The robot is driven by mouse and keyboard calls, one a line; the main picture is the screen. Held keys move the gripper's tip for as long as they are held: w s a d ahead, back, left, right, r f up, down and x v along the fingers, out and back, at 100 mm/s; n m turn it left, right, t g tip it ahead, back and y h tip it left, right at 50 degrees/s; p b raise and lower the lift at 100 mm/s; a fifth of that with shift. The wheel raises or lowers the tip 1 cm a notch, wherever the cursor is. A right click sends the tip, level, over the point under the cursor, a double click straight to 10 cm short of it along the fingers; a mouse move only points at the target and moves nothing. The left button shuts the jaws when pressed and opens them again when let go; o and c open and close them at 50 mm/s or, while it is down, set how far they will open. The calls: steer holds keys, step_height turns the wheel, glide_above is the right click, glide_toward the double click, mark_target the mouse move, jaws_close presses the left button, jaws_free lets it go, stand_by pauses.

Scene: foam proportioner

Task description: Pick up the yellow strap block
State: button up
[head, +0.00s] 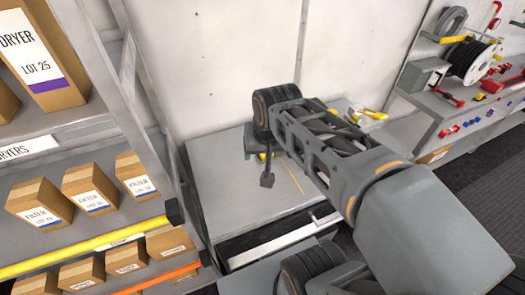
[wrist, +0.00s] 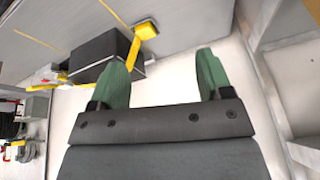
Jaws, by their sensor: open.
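The yellow strap block (wrist: 146,29) is a small rounded yellow piece on the grey bench top in the wrist view. A yellow strap (wrist: 135,58) runs from near it beside a dark box. My gripper (wrist: 163,55) is open, with two green fingers apart and nothing between them. The block lies beyond the fingertips, nearer the left finger, which partly covers the strap and box. In the head view my gripper (head: 250,146) is low over the bench, mostly hidden by my arm. A bit of yellow shows beside it there, too small to identify.
The dark box (wrist: 98,55) is close to the left finger. A shelf rack (head: 150,110) with boxes stands left of the bench (head: 225,205). A pale wall (head: 220,60) is behind. A bench with a cable reel (head: 476,60) is at right. The bench's front left is clear.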

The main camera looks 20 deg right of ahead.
steer(key=shift+o, duration=1.4)
steer(key=w+d+f+m+g+b, duration=0.1)
steer(key=w+d+f+m+b, duration=0.1)
steer(key=w, duration=0.3)
steer(key=w+d+f+m+b, duration=0.1)
steer(key=w+m+b, duration=0.2)
steer(key=w, duration=0.3)
steer(key=shift+d+f+m+g+b, duration=0.3)
steer(key=shift+d+f+m+g, duration=0.1)
steer(key=shift+m, duration=0.4)
steer(key=w+d+f+m+g+b, duration=0.2)
steer(key=w+d+f+m+b, duration=0.5)
steer(key=w+f, duration=0.4)
steer(key=shift+m, duration=0.8)
steer(key=f, duration=0.5)
steer(key=shift+w+a+f, duration=0.15)
steer(key=shift+w+f, duration=0.2)
steer(key=shift+w, duration=0.05)
steer(key=shift+w+f, duration=0.1)
steer(key=shift+f, duration=3.1)
